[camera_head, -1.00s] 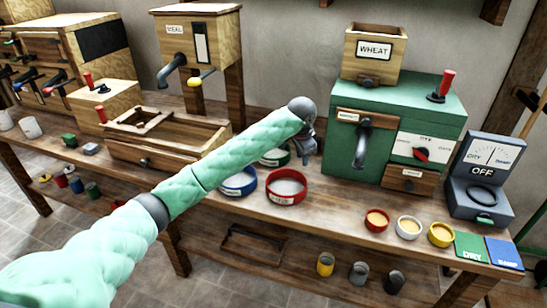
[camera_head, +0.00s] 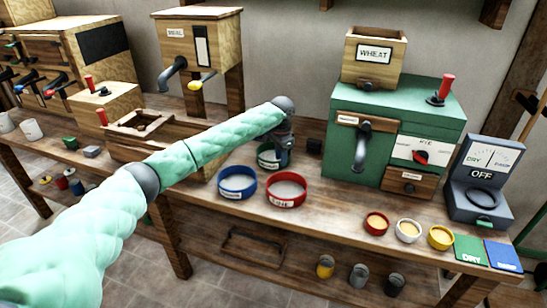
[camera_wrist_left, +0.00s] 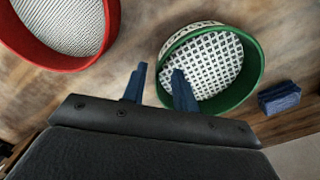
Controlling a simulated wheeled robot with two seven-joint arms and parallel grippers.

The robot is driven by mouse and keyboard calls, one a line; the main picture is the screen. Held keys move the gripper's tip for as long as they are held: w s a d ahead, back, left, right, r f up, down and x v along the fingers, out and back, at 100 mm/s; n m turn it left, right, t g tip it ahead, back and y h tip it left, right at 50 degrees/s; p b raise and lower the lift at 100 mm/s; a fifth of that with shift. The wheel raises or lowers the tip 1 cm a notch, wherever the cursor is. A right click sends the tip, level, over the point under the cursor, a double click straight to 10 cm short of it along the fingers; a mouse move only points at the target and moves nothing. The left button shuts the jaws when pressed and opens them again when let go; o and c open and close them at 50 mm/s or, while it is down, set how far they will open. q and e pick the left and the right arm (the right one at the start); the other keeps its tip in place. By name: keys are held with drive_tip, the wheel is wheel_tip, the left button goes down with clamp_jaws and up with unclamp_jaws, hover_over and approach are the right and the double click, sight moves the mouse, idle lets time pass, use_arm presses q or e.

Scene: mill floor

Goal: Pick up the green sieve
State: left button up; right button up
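The green sieve (camera_head: 264,162), a round green rim with a white mesh, rests on the bench behind the blue and red sieves, partly hidden by my left gripper (camera_head: 284,154). In the left wrist view the green sieve (camera_wrist_left: 252,82) fills the upper right. There the two dark blue fingers of my left gripper (camera_wrist_left: 160,85) are apart and empty. The right finger overlaps the near-left part of its rim in the picture, and the left finger is just outside it. Contact cannot be told. My right gripper is not in view.
The red sieve (camera_head: 287,202) and blue sieve (camera_head: 237,193) sit close in front. It also shows in the wrist view, the red sieve's rim (camera_wrist_left: 60,61) at upper left. The green mill (camera_head: 345,150) stands to the right, a wooden trough (camera_head: 150,155) to the left.

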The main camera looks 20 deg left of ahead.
use_arm(q)
drive_tip(key=shift+f, duration=1.3)
drive_tip(key=shift+c, duration=0.2)
clamp_jaws()
